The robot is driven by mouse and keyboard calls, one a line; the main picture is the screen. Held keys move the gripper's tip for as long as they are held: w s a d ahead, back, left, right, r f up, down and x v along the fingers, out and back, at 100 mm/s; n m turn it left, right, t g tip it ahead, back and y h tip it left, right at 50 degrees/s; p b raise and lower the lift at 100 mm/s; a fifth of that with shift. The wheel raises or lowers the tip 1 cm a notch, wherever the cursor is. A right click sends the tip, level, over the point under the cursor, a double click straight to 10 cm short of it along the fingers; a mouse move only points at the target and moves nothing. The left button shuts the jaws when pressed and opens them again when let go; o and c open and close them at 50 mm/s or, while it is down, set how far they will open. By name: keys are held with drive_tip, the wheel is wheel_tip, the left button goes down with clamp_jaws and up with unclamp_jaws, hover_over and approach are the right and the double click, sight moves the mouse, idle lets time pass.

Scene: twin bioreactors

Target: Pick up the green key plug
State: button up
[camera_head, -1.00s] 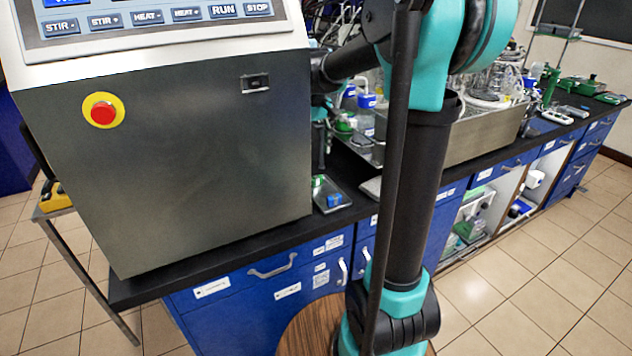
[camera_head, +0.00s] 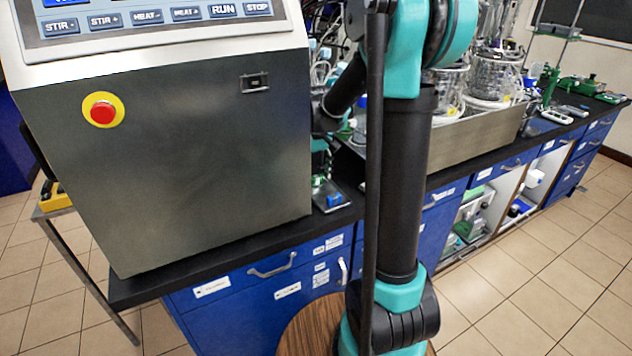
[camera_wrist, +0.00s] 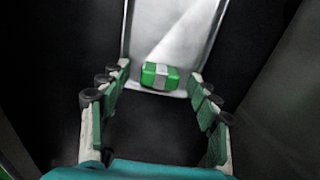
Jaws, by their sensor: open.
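The green key plug (camera_wrist: 161,76) is a small green block with a pale grey band across its middle. It lies on a light metal tray (camera_wrist: 172,22) in the wrist view. My gripper (camera_wrist: 160,70) is open, with its fingertips on either side of the plug and gaps on both sides. In the head view, my gripper (camera_head: 322,172) is low over the small tray (camera_head: 343,206) on the black bench, and it partly hides the green plug. A blue plug (camera_head: 334,199) sits near the tray's front edge.
The large grey control cabinet (camera_head: 170,170) with a red button stands just left of the tray. A steel basin (camera_head: 470,138) with glass vessels is to the right. The black bench edge (camera_head: 240,262) runs in front, above blue drawers.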

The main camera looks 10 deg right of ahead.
drive_tip(key=c, duration=1.2)
drive_tip(key=shift+r, duration=0.2)
